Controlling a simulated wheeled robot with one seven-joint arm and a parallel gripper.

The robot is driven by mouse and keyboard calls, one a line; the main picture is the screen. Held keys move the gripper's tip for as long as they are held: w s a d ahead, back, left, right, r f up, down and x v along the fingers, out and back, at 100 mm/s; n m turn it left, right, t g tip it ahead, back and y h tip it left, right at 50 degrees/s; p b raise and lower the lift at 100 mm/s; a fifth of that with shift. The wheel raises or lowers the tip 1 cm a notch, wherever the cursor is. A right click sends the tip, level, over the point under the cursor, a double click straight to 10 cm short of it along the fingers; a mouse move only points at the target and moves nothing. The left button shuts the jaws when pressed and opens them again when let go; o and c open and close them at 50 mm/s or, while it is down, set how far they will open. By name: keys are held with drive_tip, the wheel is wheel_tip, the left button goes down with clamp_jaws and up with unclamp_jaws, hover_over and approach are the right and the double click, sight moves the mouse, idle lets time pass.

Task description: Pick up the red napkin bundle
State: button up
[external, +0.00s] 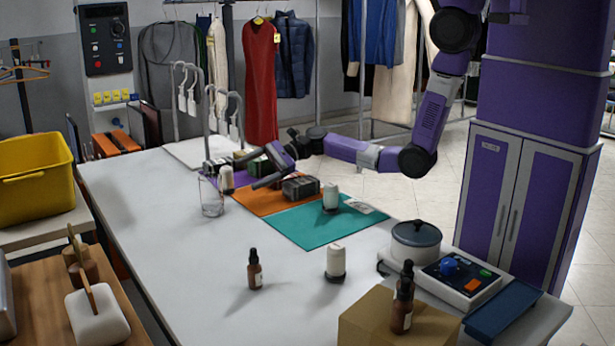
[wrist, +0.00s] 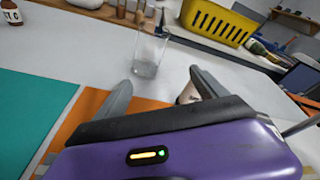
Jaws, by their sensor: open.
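I cannot make out a red napkin bundle in either view. My gripper (external: 250,171) is open over the orange mat (external: 262,202), its fingers pointing left. In the wrist view, my open gripper (wrist: 160,82) has nothing between its fingers. A dark, blocky bundle (external: 300,188) lies on the orange mat, just right of my gripper; its colour looks grey-black. More dark items (external: 222,164) lie partly hidden behind my gripper. A cream cylinder (external: 226,180) stands close to my fingertips; in the wrist view it is partly hidden by the right finger.
A clear glass (external: 212,198) stands left of the mats. A teal mat (external: 312,226) holds a pale cylinder (external: 331,196). A brown bottle (external: 255,270), another pale cylinder (external: 335,262) and a pot (external: 416,240) stand nearer. The table's left side is mostly clear.

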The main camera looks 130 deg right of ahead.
sight(283, 180)
drive_tip(key=shift+m, duration=0.9)
drive_tip(key=s+d, duration=0.1)
drive_tip(key=s, duration=0.1)
drive_tip(key=s+d, duration=0.3)
drive_tip(key=s, duration=0.1)
drive_tip(key=shift+d+r, duration=0.1)
drive_tip(key=shift+d, duration=0.1)
drive_tip(key=shift+m, duration=0.7)
drive_tip(key=s, duration=0.5)
drive_tip(key=shift+s+d+f, duration=0.15)
drive_tip(key=shift+d+f, duration=0.15)
drive_tip(key=shift+f, duration=0.05)
drive_tip(key=s, duration=0.3)
drive_tip(key=s+a+f+m+g, duration=0.1)
drive_tip(key=s, duration=0.1)
drive_tip(key=s+f+m+y, duration=0.1)
drive_tip(key=s, duration=0.2)
drive_tip(key=shift+s+a+f, duration=0.2)
drive_tip(key=shift+s+f, duration=0.05)
drive_tip(key=shift+s, duration=0.1)
drive_tip(key=shift+s+a+f, duration=0.15)
drive_tip(key=shift+s, duration=0.15)
drive_tip(key=shift+p+x, duration=0.5)
drive_tip(key=shift+x, duration=3.3)
drive_tip(key=c, duration=1.5)
